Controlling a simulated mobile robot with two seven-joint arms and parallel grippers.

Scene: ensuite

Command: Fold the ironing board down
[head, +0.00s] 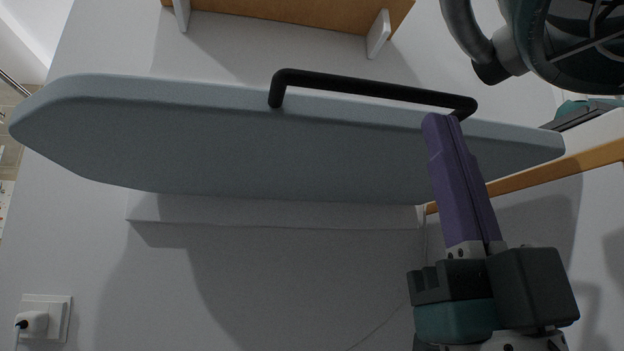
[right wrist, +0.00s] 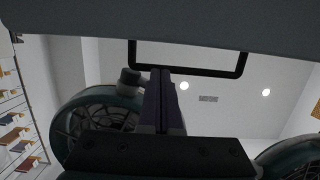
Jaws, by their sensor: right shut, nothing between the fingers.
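The grey-blue ironing board (head: 240,150) is mounted at the wall and shows its broad face, with its pointed end at the left. A black bar handle (head: 375,87) runs along its upper edge. My right gripper (head: 440,118), with purple fingers, is shut and empty. Its tips overlap the board just below the handle's right end; I cannot tell whether they touch. In the right wrist view the board (right wrist: 200,25) fills the top, the handle (right wrist: 188,74) hangs below it, and the fingers (right wrist: 160,75) point toward the handle. My left gripper is not in view.
A wooden shelf (head: 290,22) with white brackets is on the wall above the board. A socket with a white plug (head: 38,320) is at the lower left. A wooden strip (head: 560,172) runs along the right. The wall below the board is clear.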

